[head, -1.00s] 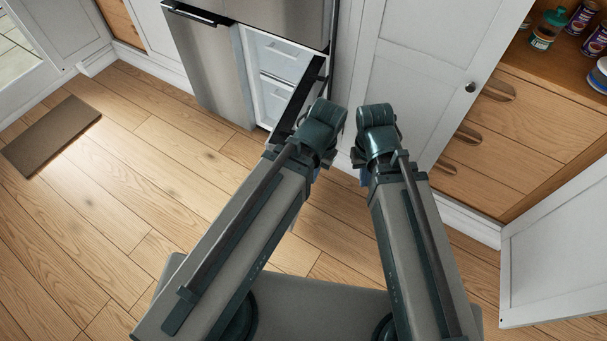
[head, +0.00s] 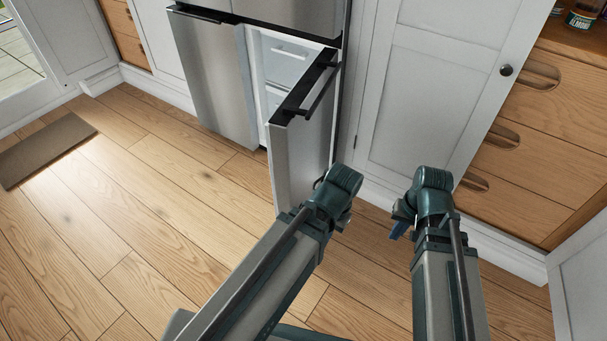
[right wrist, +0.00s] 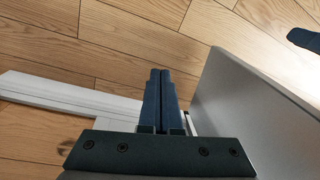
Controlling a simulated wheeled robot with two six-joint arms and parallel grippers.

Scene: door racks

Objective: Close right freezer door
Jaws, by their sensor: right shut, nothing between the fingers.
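The right freezer door (head: 300,160) stands open, swung out from the fridge with its hinge side on the right. Its dark handle (head: 318,88) runs along the top edge. In the right wrist view the grey door panel (right wrist: 240,105) stands just right of my right gripper (right wrist: 160,75), whose blue fingers are together and empty. In the head view my right gripper (head: 398,229) is low, right of the door and apart from it.
The left freezer door (head: 212,75) is closed. White freezer drawers (head: 283,55) show in the opening. A white cabinet door (head: 430,90) and wooden drawers (head: 525,130) stand to the right.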

